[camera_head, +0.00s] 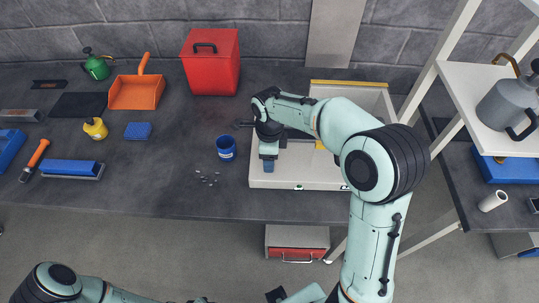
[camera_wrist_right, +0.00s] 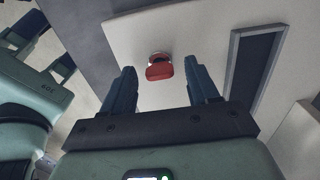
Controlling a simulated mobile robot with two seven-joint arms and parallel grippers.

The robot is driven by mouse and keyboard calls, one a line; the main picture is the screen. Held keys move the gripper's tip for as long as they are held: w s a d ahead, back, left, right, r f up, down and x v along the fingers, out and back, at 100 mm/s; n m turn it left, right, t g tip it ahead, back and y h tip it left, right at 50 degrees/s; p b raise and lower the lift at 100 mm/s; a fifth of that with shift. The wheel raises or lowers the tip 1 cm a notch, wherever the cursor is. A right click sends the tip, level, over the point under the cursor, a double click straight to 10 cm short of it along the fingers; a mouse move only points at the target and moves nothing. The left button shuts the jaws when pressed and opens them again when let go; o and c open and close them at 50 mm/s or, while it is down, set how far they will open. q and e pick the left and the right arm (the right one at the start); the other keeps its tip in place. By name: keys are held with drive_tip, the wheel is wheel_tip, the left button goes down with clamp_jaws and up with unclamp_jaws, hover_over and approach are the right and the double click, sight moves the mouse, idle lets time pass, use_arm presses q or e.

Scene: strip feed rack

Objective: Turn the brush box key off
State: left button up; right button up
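The red key (camera_wrist_right: 159,71) shows in the right wrist view on a pale panel (camera_wrist_right: 215,28), with a small light collar behind it. My right gripper (camera_head: 268,165) is over the front left part of a white box (camera_head: 322,182) on the bench. In the right wrist view this gripper (camera_wrist_right: 161,80) is open, one finger on each side of the key in the picture. I see no contact, and the depth between fingertips and key is unclear. In the head view I cannot make out the key. My left arm shows at the bottom left; its gripper is not visible.
A blue cup (camera_head: 226,150) and small grey pieces (camera_head: 207,178) lie left of the white box. A red bin (camera_head: 210,65) and an orange dustpan (camera_head: 137,92) stand behind. A white shelf frame (camera_head: 452,75) rises at the right. A dark framed slot (camera_wrist_right: 252,60) is beside the key.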

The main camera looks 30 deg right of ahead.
use_arm(q)
drive_tip(key=shift+w+r+p, duration=0.85)
drive_tip(key=shift+r, duration=0.25)
use_arm(e)
wheel_tip(320, 180, up, 13)
drive_tip(key=shift+r, duration=0.2)
